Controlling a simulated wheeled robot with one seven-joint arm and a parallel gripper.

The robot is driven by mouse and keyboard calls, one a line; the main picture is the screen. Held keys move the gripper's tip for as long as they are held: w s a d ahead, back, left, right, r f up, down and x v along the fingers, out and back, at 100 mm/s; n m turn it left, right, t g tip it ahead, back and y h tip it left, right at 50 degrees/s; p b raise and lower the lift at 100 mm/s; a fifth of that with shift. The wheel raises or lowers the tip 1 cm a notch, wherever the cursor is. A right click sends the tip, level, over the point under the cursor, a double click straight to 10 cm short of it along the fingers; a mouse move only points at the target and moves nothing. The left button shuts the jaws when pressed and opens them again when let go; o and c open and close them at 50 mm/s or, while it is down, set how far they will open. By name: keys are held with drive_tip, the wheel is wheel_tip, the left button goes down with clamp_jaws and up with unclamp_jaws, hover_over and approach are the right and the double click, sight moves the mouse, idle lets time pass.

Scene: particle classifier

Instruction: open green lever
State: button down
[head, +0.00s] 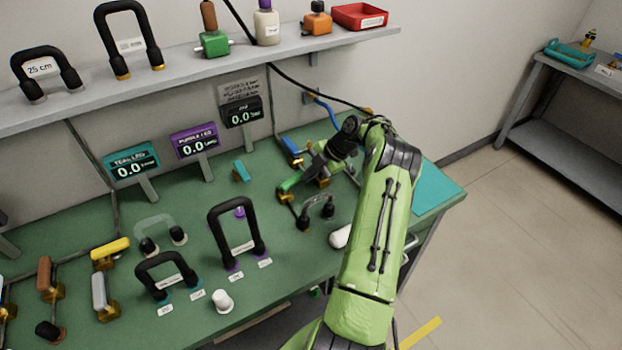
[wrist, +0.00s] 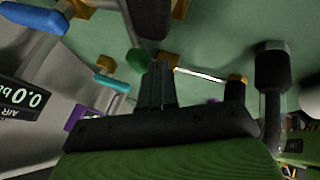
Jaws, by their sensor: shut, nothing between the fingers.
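The green lever (head: 290,185) is on a brass valve on the green bench, at the middle right in the head view. In the wrist view, the rounded end of its green handle (wrist: 138,62) shows just left of my fingertips. My gripper (wrist: 157,70) is shut, with its fingers together and nothing between them. In the head view my gripper (head: 314,170) is low over the bench, beside the green lever. I cannot tell whether the fingers touch the handle. My wrist and arm cover part of the area behind it.
A blue lever (head: 291,151) stands just behind the green one. A black clear-tubed loop (head: 318,209) is in front of my gripper. Black arches, such as the purple-footed one (head: 234,222), stand to the left. A pressure display (head: 243,113) and a shelf (head: 200,62) are behind.

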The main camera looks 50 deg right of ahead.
drive_tip(key=shift+w+d+f+n, duration=0.1)
drive_tip(key=shift+w+d+n, duration=0.05)
drive_tip(key=shift+w+n, duration=0.2)
drive_tip(key=shift+w+d, duration=0.2)
drive_tip(key=shift+w, duration=0.75)
drive_tip(key=shift+w+a, duration=0.1)
drive_tip(key=shift+w, duration=1.45)
drive_tip(key=shift+w+a+b, duration=0.2)
drive_tip(key=shift+w+a, duration=0.05)
drive_tip(key=shift+w, duration=0.3)
drive_tip(key=shift+w+a+b, duration=0.2)
drive_tip(key=shift+w, duration=0.3)
drive_tip(key=shift+w+a, duration=0.45)
drive_tip(key=shift+w, duration=0.15)
drive_tip(key=shift+w+a, duration=0.15)
drive_tip(key=shift+a, duration=0.05)
